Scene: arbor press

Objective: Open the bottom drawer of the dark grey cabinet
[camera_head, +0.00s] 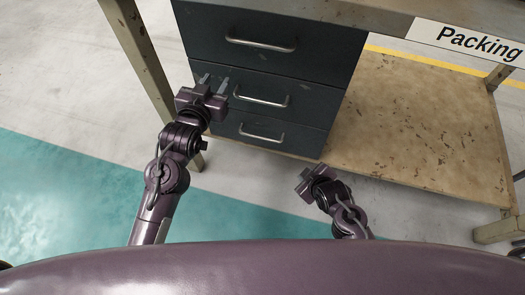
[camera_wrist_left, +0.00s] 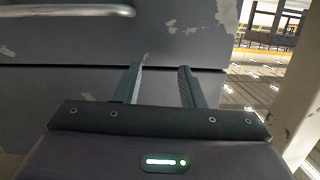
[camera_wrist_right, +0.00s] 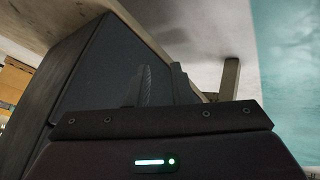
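The dark grey cabinet (camera_head: 330,68) hangs under the bench top, with three drawers, each with a silver bar handle. The bottom drawer (camera_head: 290,144) is lowest, its handle (camera_head: 262,135) facing me; all three drawers look shut. My left gripper (camera_head: 212,82) is open and empty, in front of the left side of the drawer fronts, left of the handles. The left wrist view shows its two fingers (camera_wrist_left: 160,88) apart, before a grey front. My right gripper (camera_head: 304,178) is low, right of and below the bottom drawer, its fingers (camera_wrist_right: 160,88) apart and empty, touching nothing visible.
A worn bench leg (camera_head: 143,60) stands left of the cabinet, close to my left arm. A brown lower shelf (camera_head: 410,125) lies to the right, under a "Packing" sign (camera_head: 470,42). Free floor (camera_head: 60,90) lies to the left.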

